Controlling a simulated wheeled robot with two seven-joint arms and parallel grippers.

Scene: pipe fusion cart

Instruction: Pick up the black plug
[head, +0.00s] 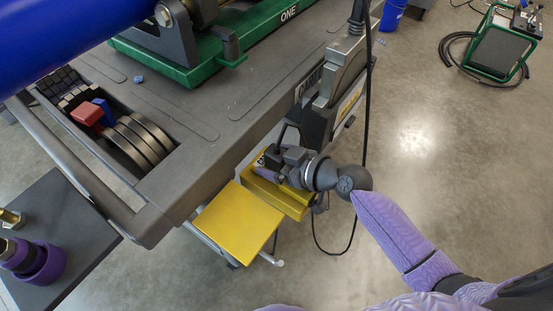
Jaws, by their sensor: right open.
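My right gripper (268,163) is at the cart's right side, above the yellow box (290,201) fixed there. Its jaws are open and point left toward the cart. My wrist and the dark gripper body cover part of the box and what lies behind them. A thin black cable (367,105) hangs down past my wrist, loops low and rises again toward the underside of my wrist. I cannot make out the black plug clearly; the cable's end is hidden or too small to tell.
The grey cart (215,110) carries a green machine base (180,70) and a recess with a red block (87,113). A yellow flap (238,222) juts out beside the box. A dark side shelf (75,225) stands lower left.

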